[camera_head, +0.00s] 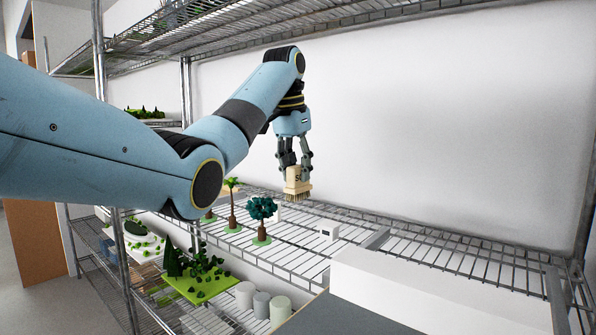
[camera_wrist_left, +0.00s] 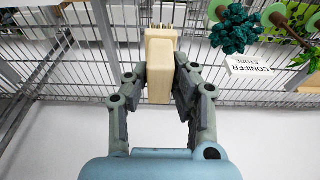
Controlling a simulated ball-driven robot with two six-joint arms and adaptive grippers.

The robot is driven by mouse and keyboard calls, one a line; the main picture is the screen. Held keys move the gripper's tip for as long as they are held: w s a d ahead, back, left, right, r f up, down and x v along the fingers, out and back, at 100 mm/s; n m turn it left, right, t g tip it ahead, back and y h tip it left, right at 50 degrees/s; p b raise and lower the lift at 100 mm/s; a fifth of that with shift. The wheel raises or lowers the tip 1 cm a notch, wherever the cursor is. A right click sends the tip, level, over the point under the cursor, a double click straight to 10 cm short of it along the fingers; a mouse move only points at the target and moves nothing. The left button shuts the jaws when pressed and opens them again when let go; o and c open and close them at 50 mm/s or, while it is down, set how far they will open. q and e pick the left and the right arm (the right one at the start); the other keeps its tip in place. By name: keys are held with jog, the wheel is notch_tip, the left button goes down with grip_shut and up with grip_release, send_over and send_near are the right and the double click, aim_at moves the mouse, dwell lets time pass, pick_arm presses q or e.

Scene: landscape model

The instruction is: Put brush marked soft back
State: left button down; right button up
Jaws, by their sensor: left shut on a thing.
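My right gripper is in neither view.
Model trees, including a teal one (camera_head: 262,209) and a palm (camera_head: 232,185), stand on the shelf left of the brush. A label reading "CONIFER" (camera_wrist_left: 248,66) shows beside them.

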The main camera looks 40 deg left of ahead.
aim_at(298, 193)
pick_arm(q)
jog(key=shift+w+a+f, duration=0.1)
jog(key=shift+a+f, duration=0.05)
jog(key=shift+f, duration=0.65)
jog(key=shift+d+f, duration=0.2)
jog(key=shift+f, duration=0.05)
notch_tip(298, 193, down, 2)
jog(key=shift+a, duration=0.1)
jog(key=shift+f, duration=4.75)
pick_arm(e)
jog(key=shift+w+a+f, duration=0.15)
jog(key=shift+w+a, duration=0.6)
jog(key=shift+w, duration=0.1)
